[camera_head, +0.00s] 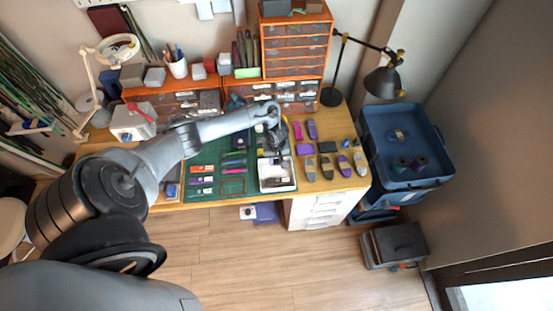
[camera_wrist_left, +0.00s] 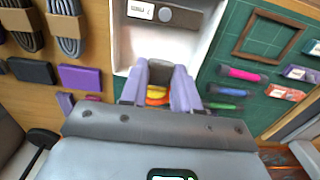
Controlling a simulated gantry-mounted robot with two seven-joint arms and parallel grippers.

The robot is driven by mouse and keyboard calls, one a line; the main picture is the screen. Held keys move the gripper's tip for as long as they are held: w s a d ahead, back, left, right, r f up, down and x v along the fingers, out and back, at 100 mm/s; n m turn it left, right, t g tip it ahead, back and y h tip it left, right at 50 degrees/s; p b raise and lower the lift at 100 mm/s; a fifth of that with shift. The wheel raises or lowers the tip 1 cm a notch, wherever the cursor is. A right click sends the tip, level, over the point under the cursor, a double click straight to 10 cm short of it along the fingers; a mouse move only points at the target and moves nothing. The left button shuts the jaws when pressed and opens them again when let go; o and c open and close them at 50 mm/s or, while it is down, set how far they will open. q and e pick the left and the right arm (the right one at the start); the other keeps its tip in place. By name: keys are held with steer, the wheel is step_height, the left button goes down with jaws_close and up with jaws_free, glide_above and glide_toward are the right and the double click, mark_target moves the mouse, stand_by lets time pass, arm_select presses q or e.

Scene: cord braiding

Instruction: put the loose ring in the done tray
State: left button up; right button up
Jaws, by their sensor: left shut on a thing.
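My left gripper (camera_head: 274,148) reaches over the green mat from the left and hangs above the white tray (camera_head: 278,187). In the left wrist view the gripper (camera_wrist_left: 160,72) is shut on a small orange and yellow thing, the loose ring (camera_wrist_left: 157,92). The fingers hide part of it, so its full outline does not show. The white tray (camera_wrist_left: 165,43) lies beyond the fingertips, with a printed label and a grey round-marked piece at its far end. The gap between ring and tray floor cannot be judged. My right gripper is not in view.
Cord bundles (camera_head: 327,168) and purple and dark boxes stand to the right of the tray. Coloured rolls (camera_wrist_left: 242,74) and a wooden frame (camera_wrist_left: 268,37) lie on the green mat (camera_head: 232,158). Orange drawer units (camera_head: 296,45) and a black lamp (camera_head: 384,80) line the back.

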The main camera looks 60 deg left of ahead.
arm_select(q)
steer(key=b, duration=0.5)
glide_above(276, 173)
steer(key=shift+d+f, duration=0.1)
steer(key=shift+f, duration=2.2)
steer(key=shift+f+b, duration=0.5)
steer(key=shift+f, duration=1.2)
steer(key=shift+f, duration=0.35)
steer(key=o, duration=1)
steer(key=shift+c, duration=0.2)
steer(key=shift+r+p, duration=0.15)
steer(key=shift+p, duration=0.15)
